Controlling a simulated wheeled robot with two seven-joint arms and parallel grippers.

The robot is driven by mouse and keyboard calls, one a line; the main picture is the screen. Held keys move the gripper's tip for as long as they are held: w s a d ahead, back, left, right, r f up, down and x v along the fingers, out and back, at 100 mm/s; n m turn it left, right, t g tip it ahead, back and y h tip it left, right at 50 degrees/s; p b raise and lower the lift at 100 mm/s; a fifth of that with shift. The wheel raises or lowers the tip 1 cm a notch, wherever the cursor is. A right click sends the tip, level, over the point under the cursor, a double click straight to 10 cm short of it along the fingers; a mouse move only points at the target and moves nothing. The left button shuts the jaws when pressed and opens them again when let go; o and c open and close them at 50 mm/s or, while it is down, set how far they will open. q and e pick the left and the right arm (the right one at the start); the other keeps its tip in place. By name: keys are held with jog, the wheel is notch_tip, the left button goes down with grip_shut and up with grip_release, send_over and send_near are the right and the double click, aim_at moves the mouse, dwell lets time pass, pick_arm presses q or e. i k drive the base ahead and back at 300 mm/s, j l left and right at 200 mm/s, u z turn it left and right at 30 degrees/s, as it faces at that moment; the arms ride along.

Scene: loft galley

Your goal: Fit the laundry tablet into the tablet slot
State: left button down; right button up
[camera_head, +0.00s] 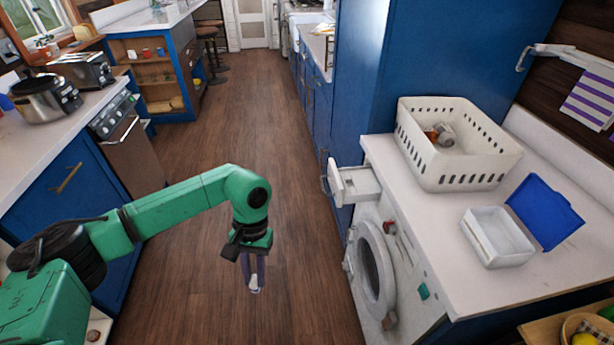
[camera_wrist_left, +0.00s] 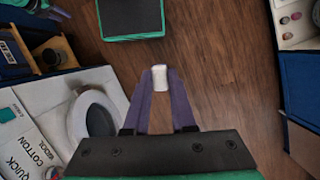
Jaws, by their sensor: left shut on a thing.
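My left gripper (camera_head: 254,276) hangs over the wooden floor, left of the washing machine (camera_head: 392,262). In the left wrist view its purple fingers (camera_wrist_left: 160,92) are shut on the small white laundry tablet (camera_wrist_left: 159,76), held at the fingertips. In the head view the tablet (camera_head: 255,290) shows only as a small pale end below the fingers. The washing machine's drawer (camera_head: 357,187) is pulled out at its top left, well apart from the tablet. The tablet slot itself is not clearly seen. My right gripper is not in view.
On the white counter (camera_head: 545,268) stand a white basket (camera_head: 470,172) holding a small orange-and-white item, and a white box (camera_head: 497,247) with an open blue lid (camera_head: 544,212). The round machine door (camera_head: 374,270) faces the aisle. The floor (camera_head: 260,130) is clear.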

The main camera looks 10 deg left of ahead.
aim_at(350, 181)
jog(key=i+j+z, duration=0.1)
jog(key=z, duration=0.35)
jog(key=i+j+z, duration=0.1)
jog(key=j+z, duration=0.15)
jog(key=z, duration=0.15)
jog(key=j+z, duration=0.2)
jog(key=z, duration=0.25)
jog(key=i+j, duration=0.05)
